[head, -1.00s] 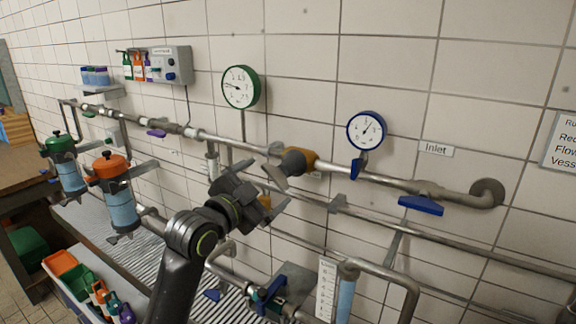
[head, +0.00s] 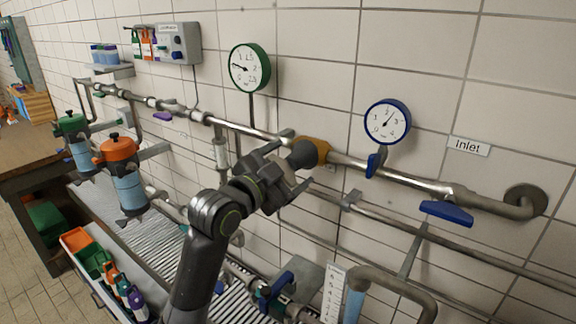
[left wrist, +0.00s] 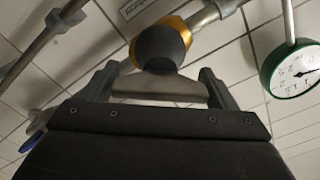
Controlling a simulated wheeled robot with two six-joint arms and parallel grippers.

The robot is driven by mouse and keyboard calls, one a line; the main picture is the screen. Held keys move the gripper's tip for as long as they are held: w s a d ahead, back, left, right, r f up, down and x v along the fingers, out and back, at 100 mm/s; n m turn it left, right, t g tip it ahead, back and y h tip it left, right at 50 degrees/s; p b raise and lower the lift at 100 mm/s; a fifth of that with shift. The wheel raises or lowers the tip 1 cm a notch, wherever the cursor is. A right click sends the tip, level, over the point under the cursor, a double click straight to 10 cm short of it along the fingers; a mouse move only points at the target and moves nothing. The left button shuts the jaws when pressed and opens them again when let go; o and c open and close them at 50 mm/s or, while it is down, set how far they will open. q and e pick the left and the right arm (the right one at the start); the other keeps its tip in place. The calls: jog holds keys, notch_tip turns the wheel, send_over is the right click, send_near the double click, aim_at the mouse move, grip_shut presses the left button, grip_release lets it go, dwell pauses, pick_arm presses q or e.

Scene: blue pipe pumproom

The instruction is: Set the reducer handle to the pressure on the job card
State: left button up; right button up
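The reducer (head: 317,146) is a brass-coloured body on the upper pipe with a dark round bonnet. It also shows in the left wrist view (left wrist: 175,25), where its grey bar handle (left wrist: 160,86) lies crosswise between my fingers. My left gripper (left wrist: 160,74) is open, with one finger beside each end of the bar; whether they touch it I cannot tell. In the head view my left gripper (head: 290,172) is at the bonnet and largely covers the handle. A green-rimmed gauge (head: 249,68) hangs left of the reducer, its needle pointing left. My right gripper is not in view.
A lower pipe runs under the reducer. Orange-topped (head: 122,175) and green-topped (head: 78,146) vessels stand left. The job card is out of view.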

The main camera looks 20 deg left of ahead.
pick_arm(q)
jog(key=c, duration=0.6)
jog(key=shift+f, duration=0.1)
jog(key=m+b, duration=0.2)
jog(key=m, duration=0.1)
jog(key=shift+f+m+b, duration=0.15)
jog(key=shift+m+b, duration=0.15)
jog(key=shift+b, duration=0.1)
jog(key=m+b, duration=0.4)
jog(key=m, duration=0.1)
jog(key=shift+d+f, duration=0.1)
jog(key=m+b, duration=0.4)
jog(key=m, duration=0.2)
jog(key=shift+f+m, duration=0.15)
jog(key=shift+m, duration=0.25)
jog(key=shift+m+b, duration=1.6)
jog(key=shift+m, duration=0.6)
